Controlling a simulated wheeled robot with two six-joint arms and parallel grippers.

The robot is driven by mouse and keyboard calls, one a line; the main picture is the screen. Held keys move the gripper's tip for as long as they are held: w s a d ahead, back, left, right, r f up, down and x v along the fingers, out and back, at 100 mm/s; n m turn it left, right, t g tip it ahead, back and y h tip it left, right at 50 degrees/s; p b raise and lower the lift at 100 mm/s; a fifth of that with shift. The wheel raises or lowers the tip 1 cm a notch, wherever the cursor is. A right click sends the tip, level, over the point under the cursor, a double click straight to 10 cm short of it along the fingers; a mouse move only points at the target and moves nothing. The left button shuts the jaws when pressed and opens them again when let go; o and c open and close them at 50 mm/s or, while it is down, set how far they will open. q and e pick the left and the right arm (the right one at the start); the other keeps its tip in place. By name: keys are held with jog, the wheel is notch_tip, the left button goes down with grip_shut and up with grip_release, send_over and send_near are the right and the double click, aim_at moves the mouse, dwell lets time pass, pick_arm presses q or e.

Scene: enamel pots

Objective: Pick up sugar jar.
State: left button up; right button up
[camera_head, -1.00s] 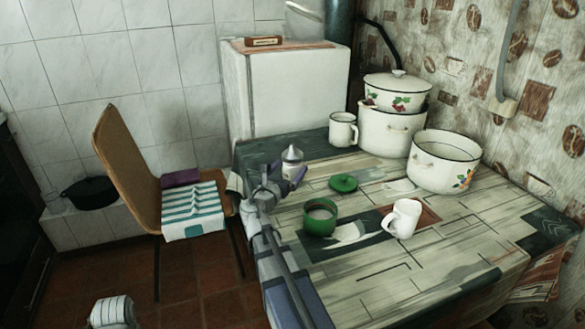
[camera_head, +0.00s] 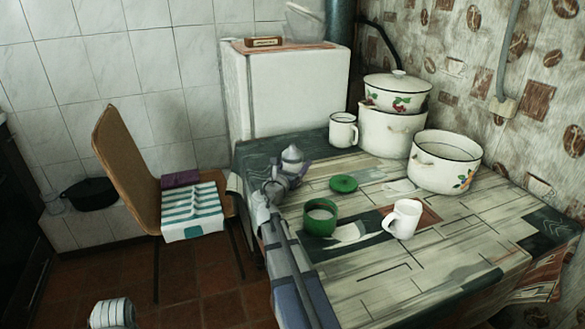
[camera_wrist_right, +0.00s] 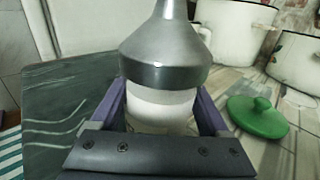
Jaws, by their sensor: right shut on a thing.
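The sugar jar is a white jar with a grey metal cone-shaped top (camera_head: 292,156). It stands upright at the left side of the table, and its cone top (camera_wrist_right: 165,50) fills the upper middle of the right wrist view. My right gripper (camera_head: 295,172) is shut on the jar's white body (camera_wrist_right: 160,110), with one purple finger on each side below the metal top. The jar's base is hidden behind the gripper, so I cannot see whether it touches the table.
A green pot (camera_head: 320,221) with white contents and a green lid (camera_head: 344,184) lie close by to the right. A white mug (camera_head: 403,219), an enamel mug (camera_head: 343,131) and enamel pots (camera_head: 443,165) stand further off. A chair (camera_head: 128,165) is left of the table (camera_head: 400,275).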

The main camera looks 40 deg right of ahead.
grip_shut()
dwell(0.3)
notch_tip(320, 180, up, 10)
jog(key=p, duration=1)
